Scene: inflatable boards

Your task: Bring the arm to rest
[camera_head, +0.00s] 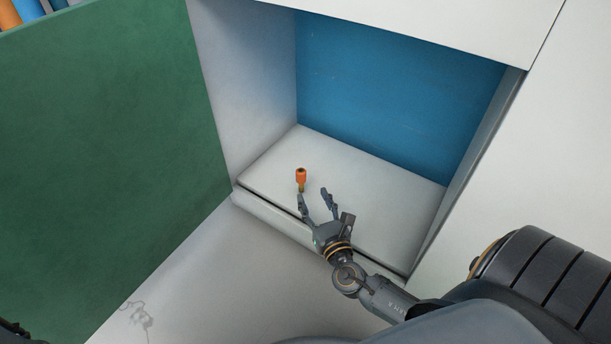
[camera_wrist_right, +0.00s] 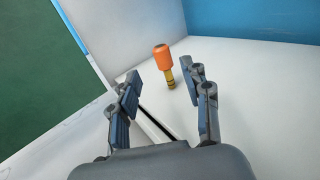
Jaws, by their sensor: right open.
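My right gripper (camera_head: 314,203) is open and empty at the front edge of the compartment, its fingers pointing inward. Its two fingers also show in the right wrist view (camera_wrist_right: 164,92), with a clear gap between them. A small object with an orange top and a yellowish lower part (camera_head: 301,178) stands upright on the compartment floor, just beyond the fingertips. In the right wrist view this orange object (camera_wrist_right: 163,60) appears ahead between the fingers, apart from them. My left gripper cannot be made out; only a dark bit shows at the lower left corner of the head view.
The white compartment floor (camera_head: 380,192) is otherwise bare, with a blue back wall (camera_head: 395,95) and white side walls. A green panel (camera_head: 110,140) stands at the left. Orange and blue items (camera_head: 28,8) show at the top left. The pale ground in front is clear.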

